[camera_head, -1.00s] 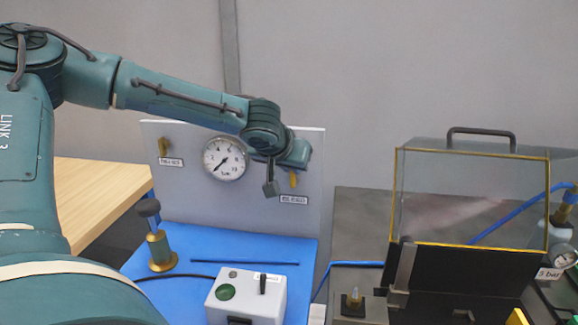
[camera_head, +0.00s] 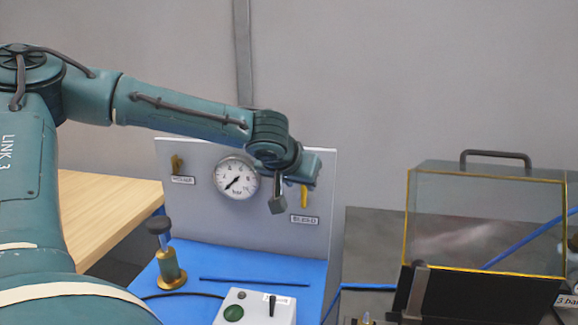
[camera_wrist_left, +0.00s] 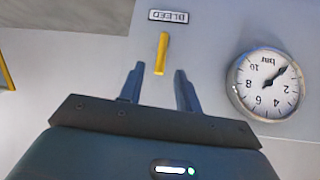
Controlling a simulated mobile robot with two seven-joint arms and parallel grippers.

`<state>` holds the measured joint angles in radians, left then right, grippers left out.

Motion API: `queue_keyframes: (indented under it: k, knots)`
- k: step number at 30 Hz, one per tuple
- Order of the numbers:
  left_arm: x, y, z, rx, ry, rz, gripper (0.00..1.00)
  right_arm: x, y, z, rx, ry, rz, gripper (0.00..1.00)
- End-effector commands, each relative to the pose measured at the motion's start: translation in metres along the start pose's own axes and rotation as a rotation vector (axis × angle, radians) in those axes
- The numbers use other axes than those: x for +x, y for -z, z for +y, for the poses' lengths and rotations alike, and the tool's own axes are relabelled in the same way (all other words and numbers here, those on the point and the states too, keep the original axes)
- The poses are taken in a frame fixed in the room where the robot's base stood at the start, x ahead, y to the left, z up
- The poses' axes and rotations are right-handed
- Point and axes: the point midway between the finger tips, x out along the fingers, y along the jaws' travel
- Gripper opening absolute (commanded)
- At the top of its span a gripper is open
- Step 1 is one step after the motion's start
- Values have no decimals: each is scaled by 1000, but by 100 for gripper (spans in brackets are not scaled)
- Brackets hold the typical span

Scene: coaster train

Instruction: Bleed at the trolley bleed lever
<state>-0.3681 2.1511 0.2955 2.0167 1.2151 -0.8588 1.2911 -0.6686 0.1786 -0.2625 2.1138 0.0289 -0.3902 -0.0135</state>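The yellow bleed lever (camera_head: 304,196) stands upright on the grey panel (camera_head: 200,215), above a label (camera_head: 304,219) in the head view. In the left wrist view the picture is inverted, with the lever (camera_wrist_left: 161,53) under the BLEED label (camera_wrist_left: 174,16). My left gripper (camera_head: 278,204) is in front of the panel, beside the lever. In the left wrist view my left gripper (camera_wrist_left: 158,78) is open and empty, its two fingers pointing toward the lever, which lies just beyond and between the fingertips. The gauge (camera_head: 236,177) has its needle pointing lower left. My right gripper is out of view.
A brass fitting with a black knob (camera_head: 170,262) and a white control box (camera_head: 254,309) stand on the blue trolley top (camera_head: 312,275). A clear-covered case (camera_head: 485,220) is at right.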

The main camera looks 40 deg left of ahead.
Motion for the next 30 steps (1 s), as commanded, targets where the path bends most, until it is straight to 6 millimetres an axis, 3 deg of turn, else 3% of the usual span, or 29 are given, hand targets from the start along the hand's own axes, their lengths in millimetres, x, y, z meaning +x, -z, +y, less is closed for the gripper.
queue_keyframes:
  k: [6, 15, 30]
  knots:
    - [-49, 2, 1, -1, -5, 8, 34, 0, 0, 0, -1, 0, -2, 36]
    - [-95, 2, 0, 0, -1, 5, 34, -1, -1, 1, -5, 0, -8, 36]
    - [-104, 1, 0, 1, 0, 2, 34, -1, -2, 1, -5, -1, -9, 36]
